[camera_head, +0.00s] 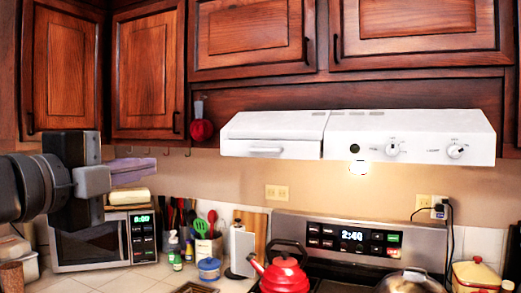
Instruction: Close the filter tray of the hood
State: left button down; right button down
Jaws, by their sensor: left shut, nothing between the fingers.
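The white range hood (410,140) hangs under the wall cabinets, right of centre. Its filter tray (250,133) is the left section, with a small handle (266,150) low on its front. A seam divides it from the section with the knobs. I cannot tell from this view how far the tray stands out. My left gripper (145,168) is at the left, in front of the microwave area, with its fingers pointing right. It is shut and empty, apart from the tray and to the left of it. My right gripper is not in view.
A microwave (92,243) stands on the counter below my left gripper. Utensils (205,225) stand right of it. A red kettle (283,274) and a lidded pan (408,283) are on the stove. A red item (202,130) hangs left of the hood.

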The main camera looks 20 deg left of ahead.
aim_at(276, 149)
jog(key=i, duration=0.9)
